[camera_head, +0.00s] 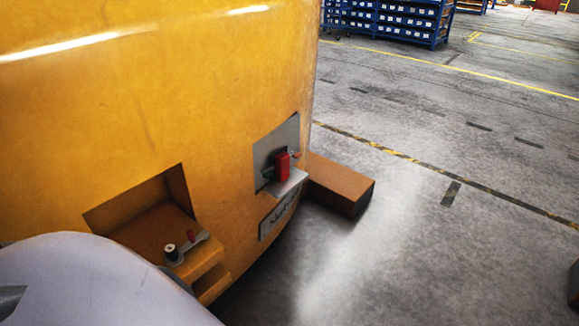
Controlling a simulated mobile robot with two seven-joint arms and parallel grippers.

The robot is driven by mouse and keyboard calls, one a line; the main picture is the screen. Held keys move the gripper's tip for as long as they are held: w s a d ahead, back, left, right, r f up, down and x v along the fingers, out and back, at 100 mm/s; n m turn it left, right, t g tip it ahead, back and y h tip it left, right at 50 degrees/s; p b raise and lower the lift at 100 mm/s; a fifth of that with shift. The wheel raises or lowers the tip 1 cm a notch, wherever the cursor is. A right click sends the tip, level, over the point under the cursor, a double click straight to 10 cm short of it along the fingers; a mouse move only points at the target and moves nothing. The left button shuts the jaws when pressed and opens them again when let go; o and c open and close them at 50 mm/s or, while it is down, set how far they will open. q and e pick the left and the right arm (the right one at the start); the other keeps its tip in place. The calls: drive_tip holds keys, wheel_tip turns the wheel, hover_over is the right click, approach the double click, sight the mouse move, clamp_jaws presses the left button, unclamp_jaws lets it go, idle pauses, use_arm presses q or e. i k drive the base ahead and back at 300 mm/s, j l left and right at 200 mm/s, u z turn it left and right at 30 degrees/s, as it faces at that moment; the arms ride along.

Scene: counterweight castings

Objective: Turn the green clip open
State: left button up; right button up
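A large yellow casting (220,110) fills the left half of the head view. On its right part, a grey plate (288,134) sits in a recess and carries a red block-like handle (282,167). A small dark green part (268,173), which looks like the green clip, shows just left of the red handle and partly behind it. It is too small to tell how it is turned.
A brown block (340,184) lies on the floor beside the casting. Blue shelving (441,30) stands far back. The grey floor (430,250) at right is mostly clear.

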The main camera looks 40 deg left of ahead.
sight(267, 174)
drive_tip(key=i+u, duration=0.2)
drive_tip(key=i, duration=0.35)
drive_tip(key=i+l+u, duration=0.2)
drive_tip(key=i, duration=0.3)
drive_tip(key=i+l+u, duration=0.2)
drive_tip(key=i+u, duration=0.3)
drive_tip(key=i+l+u, duration=0.3)
drive_tip(key=u, duration=0.15)
drive_tip(key=i+l+u, duration=0.25)
drive_tip(key=l+u, duration=0.25)
drive_tip(key=i+l+u, duration=0.2)
drive_tip(key=l, duration=0.15)
drive_tip(key=l+u, duration=0.2)
drive_tip(key=i+l+u, duration=0.2)
drive_tip(key=l, duration=0.3)
drive_tip(key=k, duration=0.1)
